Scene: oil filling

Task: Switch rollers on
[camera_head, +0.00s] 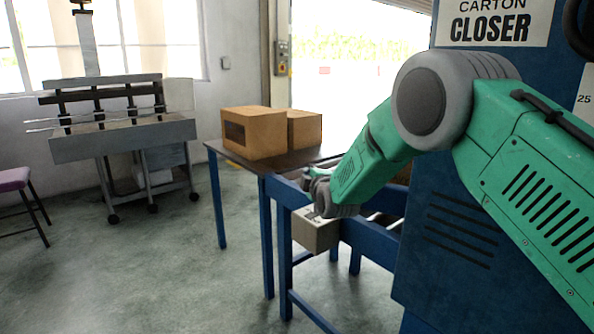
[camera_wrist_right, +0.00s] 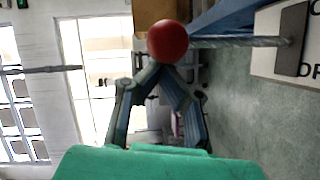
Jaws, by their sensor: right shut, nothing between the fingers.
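A beige control box (camera_head: 315,231) is mounted on the side of the blue roller conveyor frame in the head view. In the right wrist view a red ball knob (camera_wrist_right: 167,41) sits on the end of a metal rod (camera_wrist_right: 235,41). The rod runs right to a dark slot on a pale labelled face of the box (camera_wrist_right: 266,45). My right gripper (camera_head: 317,199) is just above the box in the head view and hides its top. In the wrist view my right gripper's fingertips (camera_wrist_right: 166,66) are together right beside the knob; I cannot tell whether they touch it. My left gripper is out of view.
Two cardboard boxes (camera_head: 254,132) stand on the dark end table of the conveyor. The blue carton closer machine (camera_head: 455,230) stands at the right, behind my right arm. A wheeled grey bench (camera_head: 125,138) is at the left. The floor in front is clear.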

